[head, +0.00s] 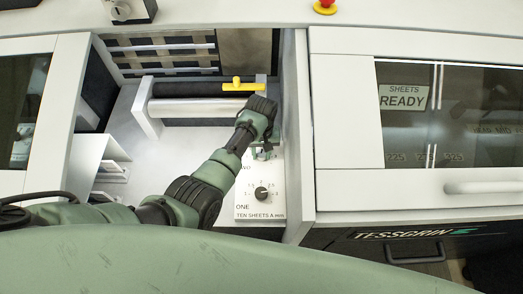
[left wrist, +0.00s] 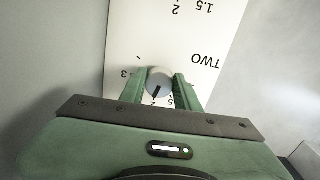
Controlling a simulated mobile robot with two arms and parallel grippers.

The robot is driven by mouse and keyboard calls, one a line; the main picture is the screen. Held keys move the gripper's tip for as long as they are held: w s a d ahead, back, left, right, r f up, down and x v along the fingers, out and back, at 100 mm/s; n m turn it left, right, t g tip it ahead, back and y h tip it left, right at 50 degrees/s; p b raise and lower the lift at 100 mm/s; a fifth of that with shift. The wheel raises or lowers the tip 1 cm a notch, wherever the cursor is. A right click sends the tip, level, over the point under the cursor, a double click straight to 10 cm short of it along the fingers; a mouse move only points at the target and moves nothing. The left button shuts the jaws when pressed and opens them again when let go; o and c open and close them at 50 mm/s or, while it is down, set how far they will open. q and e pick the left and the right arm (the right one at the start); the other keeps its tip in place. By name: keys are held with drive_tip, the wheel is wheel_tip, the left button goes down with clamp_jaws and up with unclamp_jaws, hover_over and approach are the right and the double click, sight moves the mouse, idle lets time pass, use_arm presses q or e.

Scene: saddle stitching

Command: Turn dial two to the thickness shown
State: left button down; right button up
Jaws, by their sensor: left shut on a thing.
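Dial two (left wrist: 158,78) is a pale round knob with a dark pointer line, on a white panel (left wrist: 150,30) marked TWO, which reads upside down in the left wrist view. My left gripper (left wrist: 160,88) is shut on this knob, one green finger on each side. The pointer slants toward the lower left in that view; the scale figures below it are partly hidden by my gripper. In the head view my left gripper (head: 264,148) covers most of dial two. Dial one (head: 262,193), a black knob marked ONE, sits below it, with "TEN SHEETS A mm" printed underneath.
A yellow handle (head: 238,85) and a pale roller (head: 195,107) lie just beyond my left gripper. A white cabinet wall (head: 298,120) stands close on the right. A sign (head: 404,97) reading SHEETS READY shows behind the right window.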

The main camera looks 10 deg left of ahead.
use_arm(q)
drive_tip(key=m, duration=0.1)
drive_tip(key=m+p, duration=0.1)
drive_tip(key=shift+a+r+m+p, duration=0.2)
drive_tip(key=shift+m+p, duration=0.1)
drive_tip(key=shift+m, duration=0.1)
drive_tip(key=m+p, duration=0.1)
drive_tip(key=m, duration=0.2)
drive_tip(key=shift+m, duration=0.3)
drive_tip(key=m+p, duration=0.1)
drive_tip(key=m, duration=0.2)
drive_tip(key=shift+w+f+m, duration=0.1)
drive_tip(key=shift+m, duration=2.1)
drive_tip(key=c, duration=1)
unclamp_jaws()
drive_tip(key=shift+c, duration=0.2)
